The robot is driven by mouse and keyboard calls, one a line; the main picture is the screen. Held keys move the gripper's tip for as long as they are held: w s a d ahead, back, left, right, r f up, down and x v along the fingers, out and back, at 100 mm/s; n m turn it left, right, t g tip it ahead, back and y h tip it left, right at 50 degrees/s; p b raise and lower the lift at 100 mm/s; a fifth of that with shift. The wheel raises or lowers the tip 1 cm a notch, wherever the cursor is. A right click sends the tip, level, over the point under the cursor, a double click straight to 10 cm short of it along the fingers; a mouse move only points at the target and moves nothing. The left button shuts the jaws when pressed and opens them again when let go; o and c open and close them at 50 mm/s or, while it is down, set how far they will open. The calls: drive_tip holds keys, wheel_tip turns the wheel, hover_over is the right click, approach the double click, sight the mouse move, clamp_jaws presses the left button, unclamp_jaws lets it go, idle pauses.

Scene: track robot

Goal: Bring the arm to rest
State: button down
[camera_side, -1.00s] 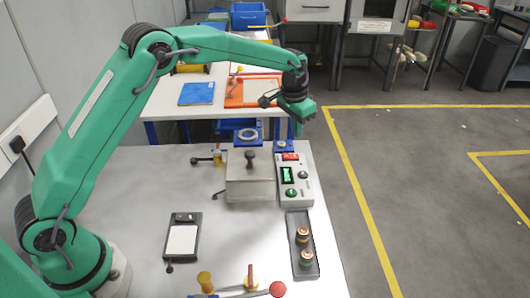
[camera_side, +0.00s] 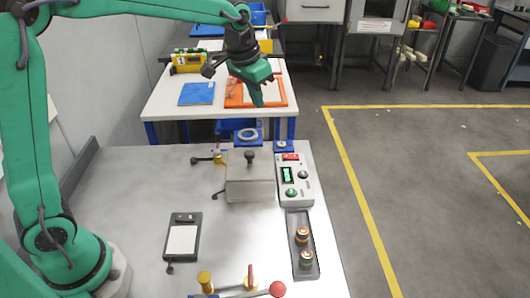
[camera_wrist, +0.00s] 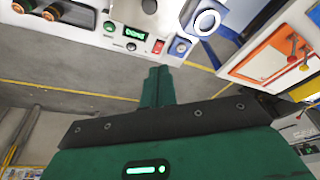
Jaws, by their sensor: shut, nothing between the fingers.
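My gripper (camera_side: 257,97) is a green tool at the end of my green arm. In the side view it hangs in the air, seen in front of the rear table and above the far edge of the near table. Its fingers are together with nothing between them. In the wrist view the shut fingers (camera_wrist: 156,84) point over the floor, apart from every object.
The near table (camera_side: 120,190) bears a metal box with a black knob (camera_side: 250,180), a control box with a green display (camera_side: 294,180), a tray with two cylinders (camera_side: 303,245) and a clipboard-like pad (camera_side: 182,240). An orange-framed board (camera_side: 280,97) lies on the rear table.

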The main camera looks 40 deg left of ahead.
drive_tip(key=s+a+n+t, duration=0.1)
drive_tip(key=s+a, duration=0.1)
drive_tip(key=s, duration=1.1)
drive_tip(key=s+a+n+t, duration=0.1)
drive_tip(key=s+a, duration=0.1)
drive_tip(key=s, duration=1.1)
drive_tip(key=shift+r, duration=0.35)
